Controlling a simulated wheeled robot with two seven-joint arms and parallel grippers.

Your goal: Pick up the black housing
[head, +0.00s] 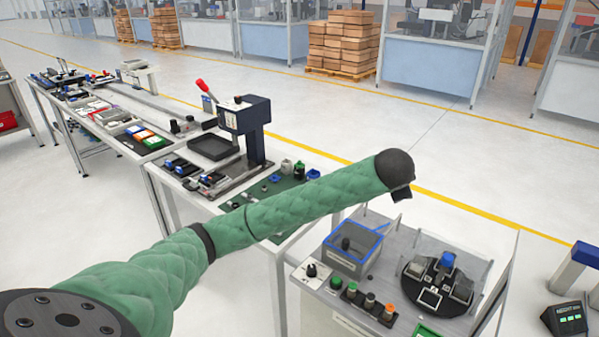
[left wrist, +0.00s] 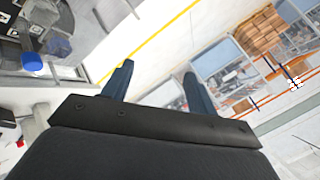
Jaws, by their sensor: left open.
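No single part is clearly the black housing, and I cannot tell which dark item it is. Candidates in the head view are a small black part (head: 346,243) in a blue-rimmed grey box (head: 352,262) and small black-and-blue parts (head: 211,179) on the middle bench. My left arm reaches across the head view in a green sleeve to a dark wrist end, where the fingers cannot be made out. In the left wrist view my left gripper (left wrist: 158,70) is open and empty, its two dark fingers apart in free air. My right gripper is in no view.
The right bench also holds a round black fixture (head: 428,297) with grey blocks, several coloured knobs (head: 370,301) and clear panels. A press (head: 246,128) and a black tray (head: 213,147) stand on the middle bench. Open floor and stacked boxes (head: 340,42) lie beyond.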

